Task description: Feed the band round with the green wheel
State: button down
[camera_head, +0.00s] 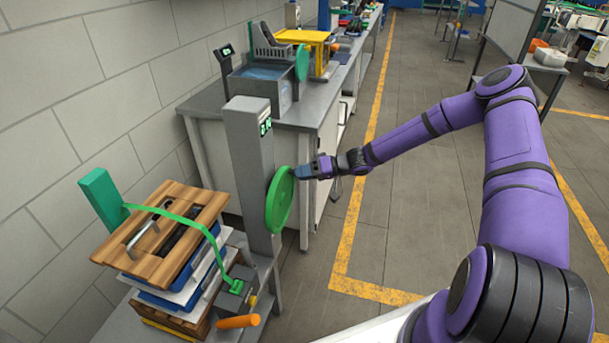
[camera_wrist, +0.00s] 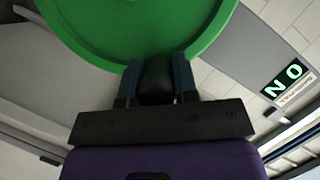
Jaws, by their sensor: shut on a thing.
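The green wheel (camera_head: 279,199) is mounted on the side of a grey post (camera_head: 250,160). My gripper (camera_head: 299,172) is at the wheel's upper right edge. In the wrist view the wheel (camera_wrist: 140,25) fills the top, and my gripper (camera_wrist: 156,75) is shut on a dark knob (camera_wrist: 156,80) at its rim. The green band (camera_head: 160,211) runs from a green block (camera_head: 103,198) over a wooden board (camera_head: 160,235) and down to a small grey box (camera_head: 236,294).
The board lies on a stack with blue and white layers (camera_head: 175,290). An orange handle (camera_head: 238,321) sticks out at the front. A grey bench (camera_head: 320,115) with a blue-topped box (camera_head: 262,85) stands behind.

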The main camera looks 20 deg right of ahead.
jog(key=shift+s+a+r, duration=0.3)
jog(key=shift+s+r, duration=0.05)
jog(key=shift+s, duration=0.1)
dwell(0.4)
jog(key=c, duration=0.9)
grip_release()
jog(key=v, duration=1)
jog(key=shift+s+d+r, duration=0.1)
jog(key=shift+s+d, duration=0.1)
jog(key=shift+d, duration=0.15)
